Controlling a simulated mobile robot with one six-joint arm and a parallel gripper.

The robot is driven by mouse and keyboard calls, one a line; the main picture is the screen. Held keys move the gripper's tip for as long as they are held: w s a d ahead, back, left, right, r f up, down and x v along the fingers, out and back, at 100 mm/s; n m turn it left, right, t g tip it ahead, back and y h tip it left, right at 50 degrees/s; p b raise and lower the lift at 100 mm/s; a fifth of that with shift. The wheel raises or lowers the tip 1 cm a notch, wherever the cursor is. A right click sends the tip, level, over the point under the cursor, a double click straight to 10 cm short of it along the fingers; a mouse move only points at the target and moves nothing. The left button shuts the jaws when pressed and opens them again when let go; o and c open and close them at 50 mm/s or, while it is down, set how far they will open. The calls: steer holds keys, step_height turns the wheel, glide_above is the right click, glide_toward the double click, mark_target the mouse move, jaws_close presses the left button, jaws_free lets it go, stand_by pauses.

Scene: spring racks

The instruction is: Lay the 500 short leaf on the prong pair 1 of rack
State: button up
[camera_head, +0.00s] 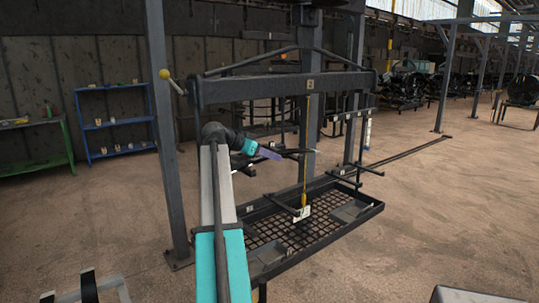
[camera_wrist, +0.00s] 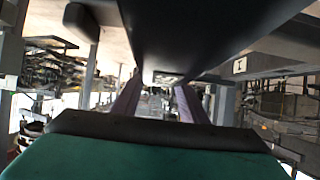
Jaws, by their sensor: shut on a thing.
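My gripper (camera_head: 270,153), with a teal body and purple fingers, is left of the middle of the rack in the head view, below the upper crossbeam. In the wrist view the fingers (camera_wrist: 157,104) point away from the camera. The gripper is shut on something. A broad dark shape (camera_wrist: 205,35) above the fingers may be the short leaf, but I cannot tell for sure. The dark rack (camera_head: 290,87) has a crossbeam with a small numbered plate and thin dark prongs below. A plate that looks marked 1 (camera_wrist: 240,66) shows on a dark beam at the right of the wrist view.
A mesh tray (camera_head: 365,212) lies below. A grey post (camera_head: 165,130) stands at the left. A blue shelf (camera_head: 82,125) and green table (camera_head: 68,145) are behind. Open floor lies right.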

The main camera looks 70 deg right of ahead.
steer(key=shift+f, duration=0.15)
stand_by(0.4)
steer(key=o, duration=1.3)
steer(key=shift+f, duration=0.3)
step_height(320, 180, up, 7)
steer(key=b, duration=0.3)
glide_above(242, 164)
steer(key=shift+w+a, duration=0.1)
steer(key=shift+a, duration=0.05)
steer(key=shift+f, duration=0.1)
